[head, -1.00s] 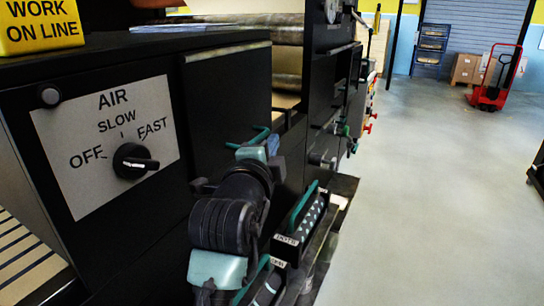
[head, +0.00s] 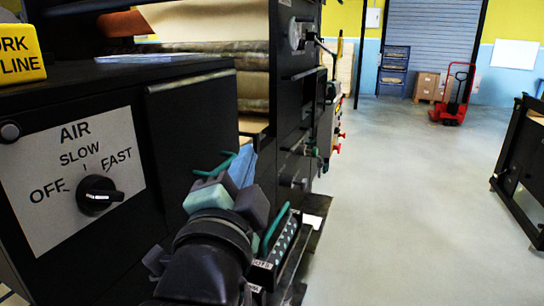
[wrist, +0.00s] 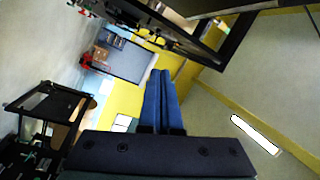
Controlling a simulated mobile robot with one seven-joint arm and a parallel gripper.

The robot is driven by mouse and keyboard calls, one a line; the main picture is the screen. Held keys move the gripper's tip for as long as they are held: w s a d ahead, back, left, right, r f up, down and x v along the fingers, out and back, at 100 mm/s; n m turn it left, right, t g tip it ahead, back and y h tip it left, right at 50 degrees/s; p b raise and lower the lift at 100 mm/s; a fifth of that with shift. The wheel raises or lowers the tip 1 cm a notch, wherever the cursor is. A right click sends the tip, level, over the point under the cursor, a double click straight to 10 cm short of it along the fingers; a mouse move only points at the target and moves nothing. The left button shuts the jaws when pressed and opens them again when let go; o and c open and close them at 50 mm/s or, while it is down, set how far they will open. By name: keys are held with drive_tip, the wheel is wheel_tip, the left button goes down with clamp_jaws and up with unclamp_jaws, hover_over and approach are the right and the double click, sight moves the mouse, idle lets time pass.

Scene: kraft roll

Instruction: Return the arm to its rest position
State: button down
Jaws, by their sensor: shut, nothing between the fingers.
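My arm rises in the lower middle of the head view, in front of the black machine. My gripper (head: 240,168) points away from the camera there, and its fingers are partly hidden behind the wrist. In the wrist view my gripper (wrist: 161,75) shows two blue fingers lying side by side, shut, with nothing between them. The fingers point out over the open room and touch nothing.
A black machine cabinet (head: 190,125) with an AIR dial (head: 98,196) stands close on the left, with a yellow sign (head: 20,52) on top. A rack (head: 285,245) sits beside my arm. Open floor (head: 410,190) lies right, with a red pallet truck (head: 455,100) far back.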

drive_tip(key=s+d+r+n+t+y, duration=0.1)
drive_tip(key=s+d+r+n+t, duration=0.25)
drive_tip(key=s+r+n, duration=0.45)
drive_tip(key=s+d+r+n+t, duration=0.35)
drive_tip(key=s+r+n, duration=0.25)
drive_tip(key=r, duration=0.4)
wheel_tip(320, 180, up, 20)
drive_tip(key=a+p, duration=0.1)
drive_tip(key=p, duration=1.8)
drive_tip(key=shift+f+t+p, duration=0.2)
drive_tip(key=shift+t+p, duration=0.1)
drive_tip(key=shift+t, duration=0.1)
drive_tip(key=shift+a, duration=0.15)
